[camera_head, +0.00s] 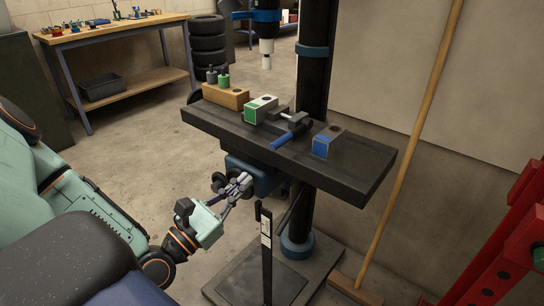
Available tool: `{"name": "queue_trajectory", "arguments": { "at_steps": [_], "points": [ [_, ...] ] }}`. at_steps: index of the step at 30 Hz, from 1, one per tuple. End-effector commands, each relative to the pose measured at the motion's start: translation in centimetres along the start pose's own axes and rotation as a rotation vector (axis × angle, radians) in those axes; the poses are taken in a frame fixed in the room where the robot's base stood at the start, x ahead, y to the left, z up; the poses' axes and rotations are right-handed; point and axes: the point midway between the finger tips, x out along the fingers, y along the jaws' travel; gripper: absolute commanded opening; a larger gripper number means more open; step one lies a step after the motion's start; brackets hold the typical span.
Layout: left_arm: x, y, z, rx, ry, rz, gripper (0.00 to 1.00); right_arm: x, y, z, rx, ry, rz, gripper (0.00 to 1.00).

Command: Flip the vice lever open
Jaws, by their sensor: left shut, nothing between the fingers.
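The vice sits on the dark drill press table (362,170). It has a grey block with a green face (262,108), a dark screw part, and a lever with a blue handle (282,141) pointing toward the front edge. A grey block with a blue face (327,142) stands to the right of the lever. My left gripper (241,183) is shut and empty. It is lower than the tabletop, in front of the table's underside, left of and apart from the lever. My right gripper is not in view.
A wooden block with dark and green pieces (226,96) stands at the table's left end. The dark column (314,70) rises behind the table. A broom handle (413,145) leans at the right. A red frame (505,255) stands at far right. Floor left of the table is clear.

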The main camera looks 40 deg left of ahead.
Motion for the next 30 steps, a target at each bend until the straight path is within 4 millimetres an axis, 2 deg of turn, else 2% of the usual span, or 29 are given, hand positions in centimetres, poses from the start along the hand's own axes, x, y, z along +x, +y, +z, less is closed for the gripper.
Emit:
{"name": "queue_trajectory", "arguments": {
  "at_steps": [15, 22, 30],
  "points": [
    [7.5, -0.3, -0.2, 0.006, -0.003, -0.006, 0.0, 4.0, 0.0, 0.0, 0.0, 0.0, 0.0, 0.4],
    [9.3, -0.2, -0.2, 0.005, 0.0, -0.004, 0.0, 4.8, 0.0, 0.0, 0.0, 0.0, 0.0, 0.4],
    [9.9, -0.1, 0.0, 0.003, 0.001, -0.002, 0.0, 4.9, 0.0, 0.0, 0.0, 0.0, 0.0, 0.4]
  ]
}}
